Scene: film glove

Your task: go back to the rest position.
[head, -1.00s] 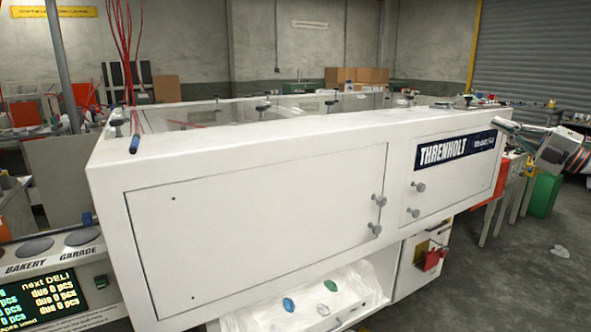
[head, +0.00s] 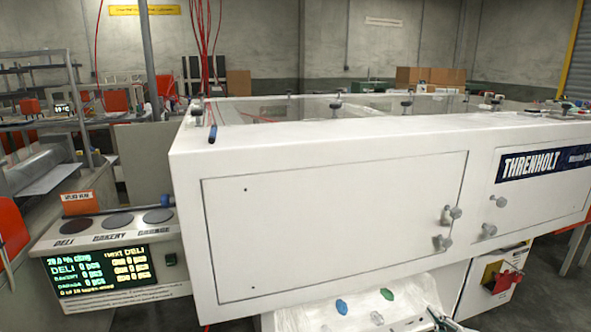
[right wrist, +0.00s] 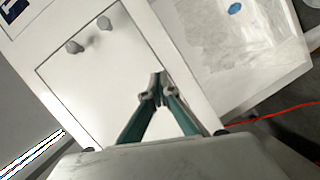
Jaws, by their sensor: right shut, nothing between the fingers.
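My right gripper (head: 438,316) shows at the bottom edge of the head view, in front of the white machine and close to the right of the tray. In the right wrist view, my right gripper (right wrist: 157,78) has its green-sided fingers meeting at the tips, shut and empty. Behind it is a white door panel with grey knobs (right wrist: 75,47). My left gripper is in neither view.
The large white THRENHOLT machine (head: 310,160) fills the middle. Its lower tray (head: 300,320) holds a blue piece (head: 341,307), a green piece (head: 387,294) and a white piece (head: 376,318). A display console (head: 105,270) stands at left. A red cable (right wrist: 275,112) lies on the floor.

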